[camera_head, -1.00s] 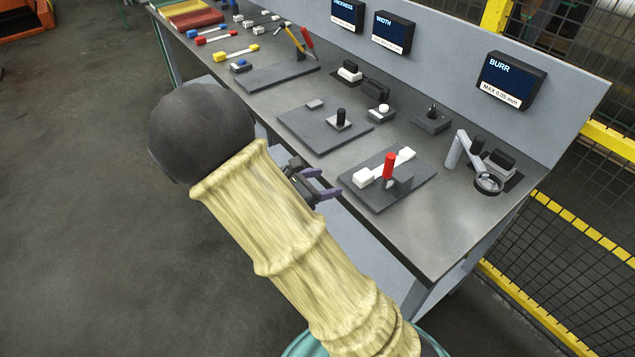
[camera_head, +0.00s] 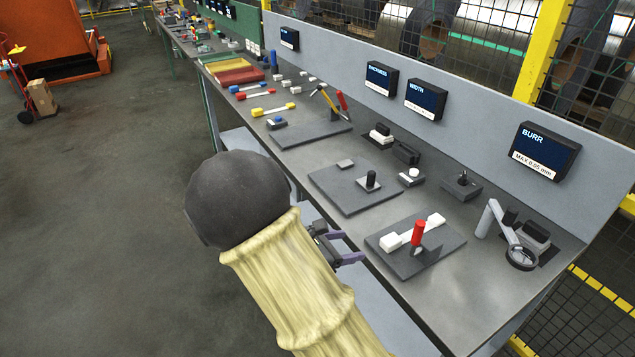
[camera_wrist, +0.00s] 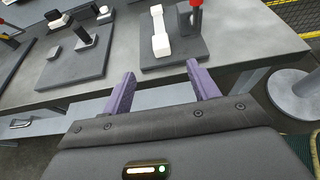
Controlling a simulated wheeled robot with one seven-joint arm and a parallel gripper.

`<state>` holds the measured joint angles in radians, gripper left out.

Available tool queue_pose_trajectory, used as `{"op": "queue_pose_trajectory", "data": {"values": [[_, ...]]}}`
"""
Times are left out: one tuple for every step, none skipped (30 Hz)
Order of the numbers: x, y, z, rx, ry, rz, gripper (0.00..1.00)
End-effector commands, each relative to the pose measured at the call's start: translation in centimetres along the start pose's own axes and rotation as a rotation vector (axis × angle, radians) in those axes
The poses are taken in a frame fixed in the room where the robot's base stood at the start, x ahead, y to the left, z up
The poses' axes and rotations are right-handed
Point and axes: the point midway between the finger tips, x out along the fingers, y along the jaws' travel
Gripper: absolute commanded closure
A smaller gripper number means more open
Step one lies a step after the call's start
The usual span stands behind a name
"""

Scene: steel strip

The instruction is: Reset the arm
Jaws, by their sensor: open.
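My gripper (camera_head: 346,249) is at the front edge of the steel bench, beside the burr station. Its two purple fingers are apart with nothing between them. In the wrist view my gripper (camera_wrist: 162,90) points at the bench edge, and the fingers are clear of the things on top. My yellow-sleeved arm hides part of the bench front in the head view.
The bench (camera_head: 447,300) carries a dark plate (camera_head: 400,262) with a white-ended strip (camera_head: 436,220) and a red-handled clamp (camera_head: 418,232). A magnifier (camera_head: 521,257) stands at the right. A burr display (camera_head: 545,150) is on the back panel. Open floor (camera_head: 110,220) lies left.

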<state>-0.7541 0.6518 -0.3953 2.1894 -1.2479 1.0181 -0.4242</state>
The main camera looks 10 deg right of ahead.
Motion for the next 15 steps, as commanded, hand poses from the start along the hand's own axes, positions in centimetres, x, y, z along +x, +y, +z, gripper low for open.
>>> {"op": "queue_pose_trajectory", "data": {"values": [[0.0,0.0,0.0,0.001,0.001,-0.001,0.40],[0.0,-0.1,0.0,0.004,0.004,-0.003,0.40],[0.1,-0.3,0.1,0.013,0.013,-0.010,0.40],[0.1,-0.6,0.1,0.025,0.025,-0.019,0.40],[0.2,-0.9,0.1,0.042,0.043,-0.032,0.40],[0.4,-1.6,0.2,0.075,0.075,-0.057,0.40],[0.5,-2.3,0.2,0.108,0.105,-0.082,0.40],[0.6,-3.1,0.2,0.145,0.141,-0.111,0.40],[0.6,-4.2,0.2,0.207,0.196,-0.153,0.40],[0.6,-5.1,0.2,0.260,0.239,-0.190,0.40],[0.5,-6.0,0.1,0.318,0.287,-0.230,0.40],[0.1,-7.2,0.0,0.402,0.350,-0.283,0.40],[-0.2,-8.0,0.0,0.468,0.397,-0.323,0.40],[-0.5,-8.7,-0.1,0.536,0.443,-0.363,0.40],[-1.1,-9.6,-0.1,0.626,0.500,-0.415,0.40]]}}
